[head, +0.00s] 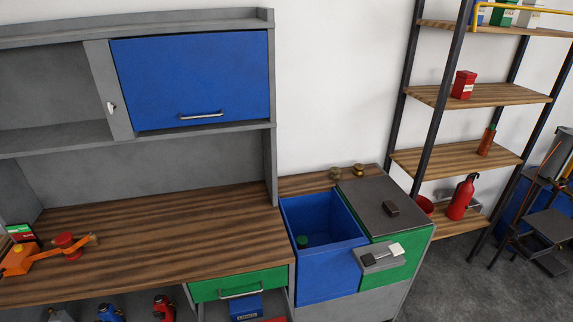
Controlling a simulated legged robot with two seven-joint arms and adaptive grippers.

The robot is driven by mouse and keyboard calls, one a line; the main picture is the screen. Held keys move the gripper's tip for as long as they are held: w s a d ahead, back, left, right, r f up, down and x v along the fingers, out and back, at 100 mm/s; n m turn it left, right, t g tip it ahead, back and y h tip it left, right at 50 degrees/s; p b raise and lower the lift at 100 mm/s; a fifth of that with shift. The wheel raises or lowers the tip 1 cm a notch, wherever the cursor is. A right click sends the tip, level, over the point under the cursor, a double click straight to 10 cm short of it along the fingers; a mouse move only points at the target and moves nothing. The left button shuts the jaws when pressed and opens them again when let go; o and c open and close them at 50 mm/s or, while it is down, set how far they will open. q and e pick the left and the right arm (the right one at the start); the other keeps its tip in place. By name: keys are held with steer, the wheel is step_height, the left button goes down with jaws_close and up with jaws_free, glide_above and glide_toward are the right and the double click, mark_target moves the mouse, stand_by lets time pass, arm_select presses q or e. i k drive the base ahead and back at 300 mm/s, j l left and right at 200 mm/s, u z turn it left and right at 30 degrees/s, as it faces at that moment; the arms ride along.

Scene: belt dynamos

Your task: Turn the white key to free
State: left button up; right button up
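A small grey panel (382,257) sits at the upper front of the green-fronted unit, right of the blue bin. It carries a white block-shaped piece (396,249) at its right and a black one (368,260) at its left. A small white knob-like piece (111,107) also sits on the grey post left of the blue cabinet door. I cannot tell for certain which white piece is the key, and no free marking can be read. Neither of my grippers is in view.
The wooden worktop (150,235) is mostly clear, with an orange device (18,259) and a red-knobbed item (66,246) at its left. An open blue bin (328,272) stands beside the green unit (414,250). A shelf rack (480,95) and red extinguisher (461,198) are at right.

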mark_target(111, 106)
steer(key=j, duration=0.6)
steer(key=j+z, duration=0.15)
steer(key=j, duration=1.05)
steer(key=k+j+z, duration=0.1)
steer(key=j, duration=0.5)
steer(key=j+z, duration=0.1)
steer(key=j, duration=0.5)
steer(key=k+j, duration=0.15)
steer(key=j, duration=0.45)
steer(key=j+z, duration=0.1)
steer(key=j, duration=0.5)
steer(key=k, duration=0.05)
